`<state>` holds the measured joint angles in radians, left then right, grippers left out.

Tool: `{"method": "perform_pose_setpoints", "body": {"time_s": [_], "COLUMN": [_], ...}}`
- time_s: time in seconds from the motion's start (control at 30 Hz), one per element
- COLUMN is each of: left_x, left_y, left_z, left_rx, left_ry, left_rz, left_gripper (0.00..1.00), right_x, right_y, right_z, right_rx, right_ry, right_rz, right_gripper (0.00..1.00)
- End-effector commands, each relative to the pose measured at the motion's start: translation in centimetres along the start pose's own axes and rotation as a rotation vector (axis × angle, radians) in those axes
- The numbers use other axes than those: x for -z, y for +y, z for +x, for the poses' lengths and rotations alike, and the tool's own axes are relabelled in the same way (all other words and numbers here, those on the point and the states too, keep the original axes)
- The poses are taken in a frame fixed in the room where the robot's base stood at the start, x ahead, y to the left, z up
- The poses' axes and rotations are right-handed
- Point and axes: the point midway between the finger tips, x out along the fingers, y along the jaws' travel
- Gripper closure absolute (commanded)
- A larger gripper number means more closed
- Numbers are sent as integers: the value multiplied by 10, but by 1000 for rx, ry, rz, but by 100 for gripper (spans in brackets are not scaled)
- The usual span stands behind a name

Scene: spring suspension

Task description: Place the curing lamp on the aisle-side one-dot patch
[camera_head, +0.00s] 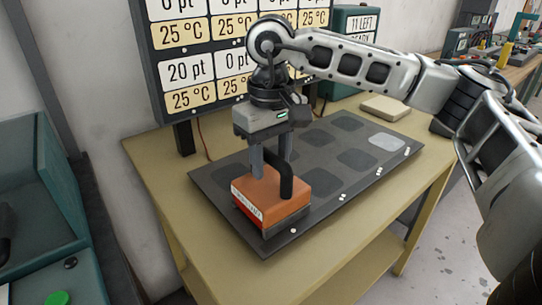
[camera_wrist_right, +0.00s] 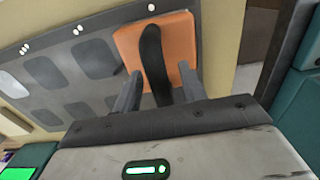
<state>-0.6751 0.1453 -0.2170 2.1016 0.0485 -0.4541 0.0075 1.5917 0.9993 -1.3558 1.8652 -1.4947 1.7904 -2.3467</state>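The curing lamp is an orange block (camera_head: 270,203) with a black arched handle and a red and white label on its side. It sits on the near left end of the dark mat (camera_head: 216,183), beside the single white dot (camera_head: 293,231); the patch under it is hidden. My right gripper (camera_head: 272,165) points down over the lamp. In the right wrist view my right gripper's fingers (camera_wrist_right: 160,90) stand apart on either side of the lamp's handle (camera_wrist_right: 153,55), with gaps visible, above the orange top (camera_wrist_right: 182,30). My left gripper is not in view.
The mat has two rows of grey patches, one lighter (camera_head: 386,142), with white dot marks (camera_head: 342,197) along its front edge. A beige block (camera_head: 385,108) lies behind the mat. A display board (camera_head: 235,50) stands behind the table (camera_head: 165,165). Teal equipment (camera_head: 40,190) is at left.

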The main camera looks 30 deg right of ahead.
Motion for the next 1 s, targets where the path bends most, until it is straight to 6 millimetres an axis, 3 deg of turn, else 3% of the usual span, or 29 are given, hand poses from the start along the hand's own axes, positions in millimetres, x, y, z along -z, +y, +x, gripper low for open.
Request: {"method": "perform_pose_setpoints", "body": {"time_s": [0.37,0.83,1.0], "left_x": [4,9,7], "left_y": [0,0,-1], "left_z": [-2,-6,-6], "left_rx": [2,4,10], "left_ry": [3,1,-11], "left_rz": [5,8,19], "left_gripper": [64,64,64], "right_x": [1,0,0], "right_y": [0,0,0], "right_z": [-10,-107,-122], "right_rx": [0,-1,-1], "right_ry": [3,4,2], "right_rz": [0,0,-1], "right_gripper": [59,59,59]}}
